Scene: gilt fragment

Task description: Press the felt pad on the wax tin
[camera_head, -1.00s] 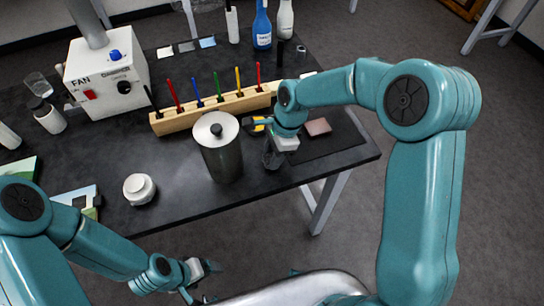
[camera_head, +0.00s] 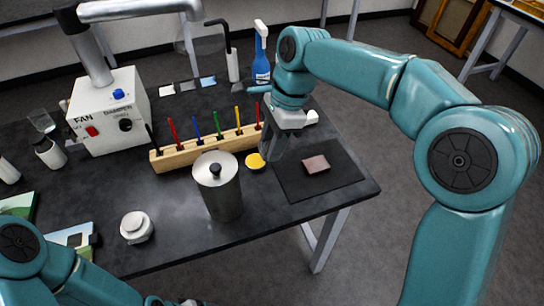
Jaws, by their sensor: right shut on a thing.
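A small round yellow tin (camera_head: 255,161), which looks like the wax tin, sits on the black table in front of the rack's right end. My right gripper (camera_head: 276,153) points down just to the right of the tin, its fingers close beside it. It is shut on a small dark thing, likely the felt pad, mostly hidden between the grey fingers. I cannot tell whether it touches the table. My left gripper (camera_head: 188,302) barely shows at the bottom edge, its fingers out of frame.
A wooden rack (camera_head: 208,147) of coloured tools stands behind a metal canister (camera_head: 219,188). A pinkish block (camera_head: 316,164) lies on a dark mat (camera_head: 342,181) at the right. A white jar (camera_head: 136,227) stands at the front left. A fan box (camera_head: 108,110) and blue spray bottle (camera_head: 261,67) stand behind.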

